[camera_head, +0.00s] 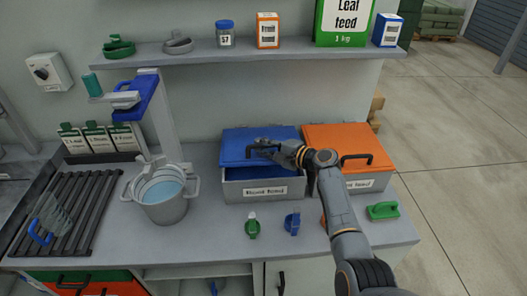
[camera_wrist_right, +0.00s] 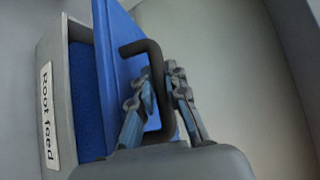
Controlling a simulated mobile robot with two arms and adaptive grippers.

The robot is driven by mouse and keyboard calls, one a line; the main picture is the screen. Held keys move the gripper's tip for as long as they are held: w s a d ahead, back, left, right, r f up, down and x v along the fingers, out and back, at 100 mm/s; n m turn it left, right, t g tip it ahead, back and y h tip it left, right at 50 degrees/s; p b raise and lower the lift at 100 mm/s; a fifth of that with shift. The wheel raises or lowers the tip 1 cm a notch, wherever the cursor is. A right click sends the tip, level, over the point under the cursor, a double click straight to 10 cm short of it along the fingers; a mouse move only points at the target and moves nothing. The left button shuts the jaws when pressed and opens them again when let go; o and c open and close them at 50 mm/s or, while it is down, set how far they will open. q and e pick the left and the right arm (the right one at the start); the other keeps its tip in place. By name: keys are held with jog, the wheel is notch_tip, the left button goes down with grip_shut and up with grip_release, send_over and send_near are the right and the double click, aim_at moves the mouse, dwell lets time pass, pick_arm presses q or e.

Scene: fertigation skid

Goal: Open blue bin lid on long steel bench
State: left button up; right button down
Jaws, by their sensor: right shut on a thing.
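The blue lid (camera_head: 240,143) of the grey bin (camera_head: 232,195) is partly raised. It tilts up from the back edge, and a dark blue inside shows below it. The bin's label reads "Root feed" in the wrist view (camera_wrist_right: 48,115). My right gripper (camera_head: 270,148) is shut on the black lid handle (camera_wrist_right: 157,70), whose bar runs between the two fingers in the wrist view. The fingers hide part of the handle in the head view. My left gripper is not in view.
An orange-lidded bin (camera_head: 325,137) stands close on the right, its lid shut. A shelf (camera_head: 300,52) with a jar and boxes runs above. A pot (camera_head: 165,207) stands left of the bin. Small green and blue items (camera_head: 292,223) lie in front on the bench (camera_head: 215,235).

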jog(key=w+r, duration=0.5)
jog(key=r, duration=0.3)
jog(key=shift+w+m+g+p, duration=0.2)
jog(key=shift+m+g+p, duration=0.2)
jog(key=shift+p, duration=0.05)
jog(key=c, duration=1.3)
grip_release()
jog(key=shift+c, duration=0.2)
jog(key=shift+s+d, duration=0.1)
jog(key=v, duration=1.2)
jog(key=shift+r, duration=0.2)
